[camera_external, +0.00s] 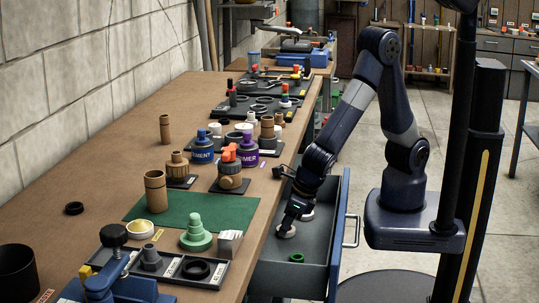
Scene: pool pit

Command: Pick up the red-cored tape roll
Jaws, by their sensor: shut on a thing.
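My gripper (290,222) reaches down into the open drawer (268,280) at the side of the workbench. It is shut on a pale, whitish roll (286,232), which is at its fingertips inside the drawer. The gripper partly covers the roll, and no red core can be made out at this size. A second pale round thing (307,216) is just behind and to the right of the gripper, partly hidden by it. I cannot tell whether the held roll still touches the drawer floor.
A green ring (296,258) lies nearer in the drawer. The drawer walls surround my gripper closely. The bench (112,180) above holds a green mat (180,211), a blue can (202,150), a purple can (244,150), brown fittings and a blue vise (108,283).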

